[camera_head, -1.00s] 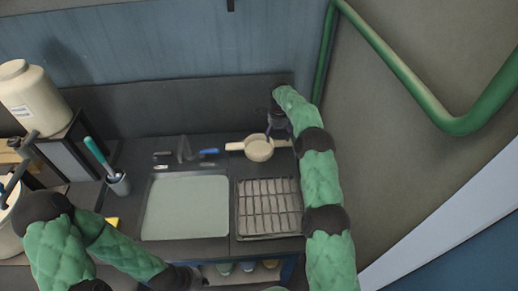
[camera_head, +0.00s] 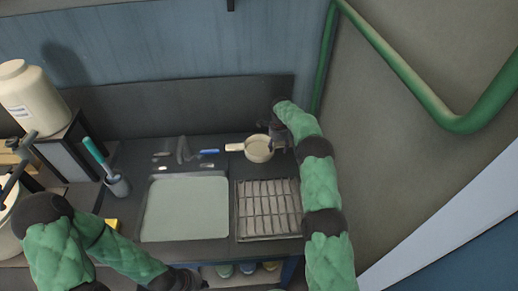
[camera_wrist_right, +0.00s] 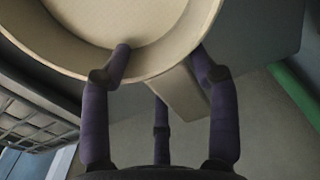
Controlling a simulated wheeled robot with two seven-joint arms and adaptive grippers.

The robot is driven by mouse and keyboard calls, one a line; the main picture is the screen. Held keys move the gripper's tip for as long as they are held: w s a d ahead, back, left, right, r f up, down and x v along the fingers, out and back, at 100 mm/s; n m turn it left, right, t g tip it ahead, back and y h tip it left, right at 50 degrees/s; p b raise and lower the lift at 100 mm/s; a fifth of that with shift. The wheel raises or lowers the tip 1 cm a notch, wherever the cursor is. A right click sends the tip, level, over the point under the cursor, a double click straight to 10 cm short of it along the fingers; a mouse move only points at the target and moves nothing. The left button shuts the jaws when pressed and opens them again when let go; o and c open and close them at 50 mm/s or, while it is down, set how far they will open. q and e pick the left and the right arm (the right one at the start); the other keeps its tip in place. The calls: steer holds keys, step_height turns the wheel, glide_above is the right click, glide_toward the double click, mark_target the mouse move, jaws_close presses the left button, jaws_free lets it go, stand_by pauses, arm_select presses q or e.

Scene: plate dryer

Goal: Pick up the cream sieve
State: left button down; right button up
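The cream sieve (camera_head: 258,154) is a round, shallow cream-coloured pan at the back of the counter, with a long handle to the left. My right gripper (camera_head: 275,140) is at its right side and covers the short stub handle there. In the right wrist view the sieve's bowl (camera_wrist_right: 110,20) fills the top, and the stub handle (camera_wrist_right: 182,95) lies between the spread fingers of my right gripper (camera_wrist_right: 162,55). The fingers look open; contact is unclear. My left gripper (camera_head: 185,280) is low at the bottom edge, away from the sieve, its fingers unclear.
A pale tray (camera_head: 186,208) and a slotted drying rack (camera_head: 268,209) lie in front of the sieve. A blue-handled tool (camera_head: 208,152) lies left of it. A cup with a green-handled brush (camera_head: 118,185) stands further left. The wall and green pipe (camera_head: 325,60) are close on the right.

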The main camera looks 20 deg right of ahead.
steer(key=c, duration=0.8)
steer(key=shift+r, duration=0.1)
steer(key=shift+c, duration=0.2)
